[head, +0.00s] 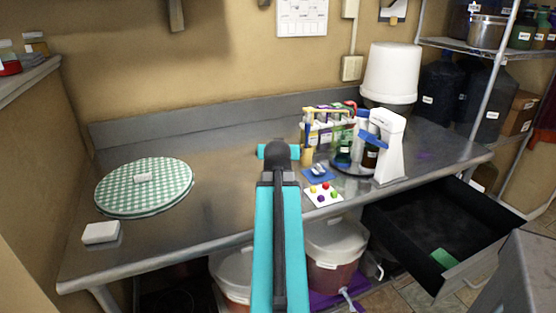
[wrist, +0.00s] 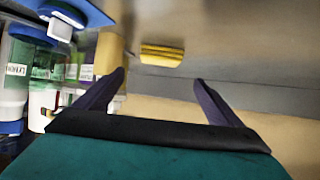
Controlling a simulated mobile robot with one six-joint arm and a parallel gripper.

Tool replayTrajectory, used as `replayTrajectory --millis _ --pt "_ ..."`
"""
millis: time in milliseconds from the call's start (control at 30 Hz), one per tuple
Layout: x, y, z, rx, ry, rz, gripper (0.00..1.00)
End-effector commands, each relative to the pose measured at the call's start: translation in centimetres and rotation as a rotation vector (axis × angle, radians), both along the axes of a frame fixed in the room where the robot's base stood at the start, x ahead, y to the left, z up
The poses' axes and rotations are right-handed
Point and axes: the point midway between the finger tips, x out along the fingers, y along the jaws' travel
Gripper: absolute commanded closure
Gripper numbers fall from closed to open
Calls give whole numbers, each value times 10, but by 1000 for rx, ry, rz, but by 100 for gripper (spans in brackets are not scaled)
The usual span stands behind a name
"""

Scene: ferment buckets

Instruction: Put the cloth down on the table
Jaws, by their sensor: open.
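My gripper (wrist: 159,77) is open in the wrist view, its two dark fingers apart with nothing between them. A small yellow, ridged thing (wrist: 162,55) lies on the steel table just beyond the fingertips; it may be a folded cloth or a sponge, I cannot tell. In the head view my arm hides that spot. A round green-and-white checked cloth (head: 120,198) lies flat on the left of the table (head: 215,225), with a small white label piece on it. It is well apart from my arm.
A white block (head: 100,233) sits at the table's front left. Right of my arm are a card with coloured pieces (head: 324,194), a blue pad (head: 318,174), a bottle rack (head: 330,117) and a white-and-blue device (head: 389,147). A black drawer (head: 415,218) stands open below. The table's left-middle is clear.

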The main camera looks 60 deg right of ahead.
Motion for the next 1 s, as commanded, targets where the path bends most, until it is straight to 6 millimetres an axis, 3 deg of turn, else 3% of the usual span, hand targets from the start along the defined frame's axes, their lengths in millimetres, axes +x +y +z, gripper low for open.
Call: replayTrajectory --millis 1000 --pt "-7 13 4 -1 -1 1 11"
